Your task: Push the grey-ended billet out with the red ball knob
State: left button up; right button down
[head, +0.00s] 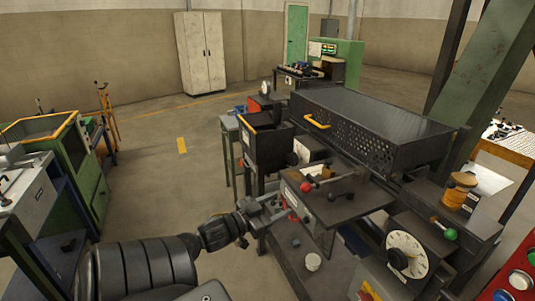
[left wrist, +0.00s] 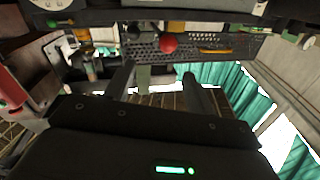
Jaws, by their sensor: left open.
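The red ball knob (head: 305,187) is at the front left edge of the dark plate (head: 345,207) before the furnace. It also shows in the left wrist view (left wrist: 168,43), beyond my fingers and a little right of the middle of their gap. My left gripper (head: 280,207) is just left of and below the knob, apart from it. Its two fingers also show in the left wrist view (left wrist: 158,78), spread with nothing between them. I cannot pick out a grey-ended billet in either view. My right gripper is not in view.
A black knob (head: 331,197) is close right of the red one. A green ball knob (head: 450,233) is farther right, above a white dial (head: 406,254). The perforated furnace housing (head: 372,125) stands behind. Open floor (head: 160,180) lies to the left.

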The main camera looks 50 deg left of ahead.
pick_arm(q)
jog(key=shift+s+p, duration=0.4)
jog(key=shift+s, duration=1.05)
jog(key=shift+p, duration=0.4)
